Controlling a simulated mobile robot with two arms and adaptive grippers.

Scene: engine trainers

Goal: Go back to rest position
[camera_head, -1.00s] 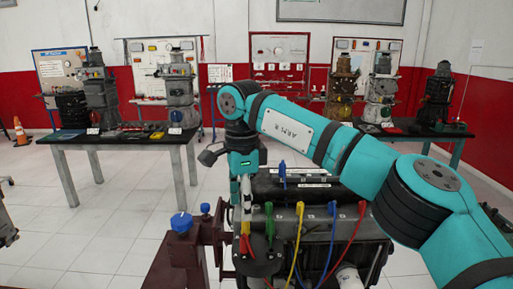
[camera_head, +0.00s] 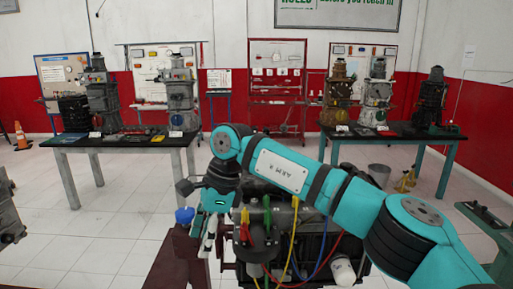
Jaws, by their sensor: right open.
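My right arm, teal with black bands, comes in from the right and reaches across the front of the dark engine trainer (camera_head: 313,235). My right gripper (camera_head: 207,243) hangs down at the left of the engine, with light fingers pointing down. It is open and I see nothing between the fingers. Its tips appear close to the brown stand (camera_head: 178,258) with the blue knob (camera_head: 184,215); I cannot tell if they touch. The arm hides part of the engine's top. My left gripper is not in view.
Yellow, red, blue and green leads (camera_head: 291,235) run over the engine. Tables with several engine models stand at back left (camera_head: 105,142) and back right (camera_head: 400,133). A grey machine part (camera_head: 8,215) shows at the left edge. Floor (camera_head: 105,225) at left is clear.

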